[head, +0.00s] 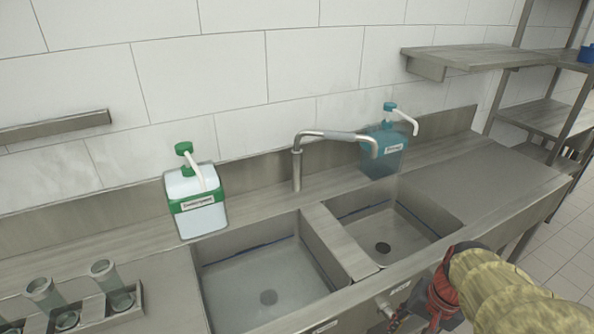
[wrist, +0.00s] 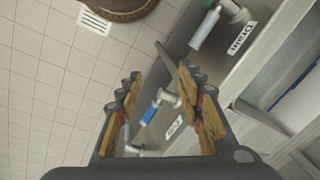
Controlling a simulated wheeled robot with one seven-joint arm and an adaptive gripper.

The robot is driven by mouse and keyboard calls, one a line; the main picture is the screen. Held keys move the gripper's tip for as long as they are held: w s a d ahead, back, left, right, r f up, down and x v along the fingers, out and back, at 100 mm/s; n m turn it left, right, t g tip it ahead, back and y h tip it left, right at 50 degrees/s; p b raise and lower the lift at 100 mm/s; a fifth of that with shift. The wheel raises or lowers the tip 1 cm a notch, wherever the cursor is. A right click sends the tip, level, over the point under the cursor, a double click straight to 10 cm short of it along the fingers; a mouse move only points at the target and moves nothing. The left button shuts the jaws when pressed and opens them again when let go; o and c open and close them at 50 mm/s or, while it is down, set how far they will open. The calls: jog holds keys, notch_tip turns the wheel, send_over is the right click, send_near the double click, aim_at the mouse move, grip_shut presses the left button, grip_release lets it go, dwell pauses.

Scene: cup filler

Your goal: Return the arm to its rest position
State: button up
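My arm, in yellow and red, shows at the lower right of the head view, in front of the sink counter's front edge. My gripper (wrist: 158,112) shows in the wrist view with its two yellow-padded fingers spread apart. It is open and nothing is between the fingers close up. Beyond them are pipes and a valve with a blue handle (wrist: 151,116), under labels on the counter's front. In the head view the gripper's fingertips cannot be made out clearly.
The counter holds two sink basins (head: 268,297) with a faucet (head: 297,168) between them. A green-and-white dispenser (head: 197,208) and a blue dispenser (head: 384,154) stand behind. Several cups (head: 104,273) stand in a holder at left. Tiled floor (head: 565,245) is free at right.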

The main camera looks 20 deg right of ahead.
jog(key=w+a+r+n+t, duration=0.2)
jog(key=a+r+n, duration=0.3)
jog(key=a+r, duration=0.2)
jog(key=w+a+r+n+t+p, duration=0.1)
jog(key=a+r+n, duration=0.4)
jog(key=a, duration=0.6)
jog(key=w+r+t, duration=0.1)
jog(key=w+r, duration=0.1)
jog(key=shift+w+n+h, duration=0.3)
jog(key=shift+h, duration=0.1)
